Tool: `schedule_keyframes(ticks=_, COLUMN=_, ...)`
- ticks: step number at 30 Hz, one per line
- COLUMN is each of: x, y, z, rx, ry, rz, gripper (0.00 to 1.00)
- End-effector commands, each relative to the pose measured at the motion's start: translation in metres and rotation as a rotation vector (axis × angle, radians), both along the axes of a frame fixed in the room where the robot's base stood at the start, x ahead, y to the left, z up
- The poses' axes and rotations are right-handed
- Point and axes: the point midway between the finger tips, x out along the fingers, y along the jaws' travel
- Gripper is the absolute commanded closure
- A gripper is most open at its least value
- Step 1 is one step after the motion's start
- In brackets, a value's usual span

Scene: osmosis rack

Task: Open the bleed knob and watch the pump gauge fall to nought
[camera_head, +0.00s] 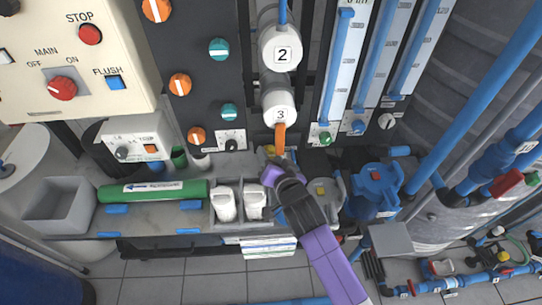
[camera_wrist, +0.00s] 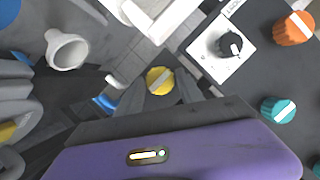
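A yellow knob (camera_wrist: 160,80) with a pale diagonal bar shows in the wrist view, between the tips of my gripper (camera_wrist: 164,88). I take it to be the bleed knob, but no label on it can be read. In the head view the yellow knob (camera_head: 269,149) shows just beyond the dark fingers of my gripper (camera_head: 279,165), below the white housing marked 3. The fingers stand apart, one on each side of the knob. Whether they touch it cannot be told. I cannot make out a pump gauge in either view.
A dark panel carries orange knobs (camera_head: 180,84) and teal knobs (camera_head: 219,49). A small white box with a black knob (camera_wrist: 230,45) is close by. Flow tubes (camera_head: 337,75) stand right of the housings. A blue valve body (camera_head: 376,186) and white-handled parts (camera_head: 224,203) flank my gripper.

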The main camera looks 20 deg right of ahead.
Motion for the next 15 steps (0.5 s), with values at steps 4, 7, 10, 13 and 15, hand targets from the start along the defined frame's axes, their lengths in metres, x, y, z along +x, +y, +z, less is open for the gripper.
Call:
schedule_keyframes(ticks=4, x=-0.0002, y=-0.0001, z=0.0000, rx=0.000, ry=0.000, rz=0.000, gripper=0.88)
schedule_keyframes(ticks=7, x=-0.0002, y=-0.0001, z=0.0000, rx=0.000, ry=0.000, rz=0.000, gripper=1.00)
schedule_keyframes(ticks=10, x=-0.0002, y=-0.0001, z=0.0000, rx=-0.004, ry=0.002, rz=0.000, gripper=1.00)
schedule_keyframes(ticks=13, x=-0.0001, y=0.0001, z=0.0003, rx=-0.021, ry=0.007, rz=0.000, gripper=1.00)
schedule_keyframes(ticks=15, x=0.0001, y=0.0002, z=0.0005, rx=-0.043, ry=0.013, rz=0.000, gripper=1.00)
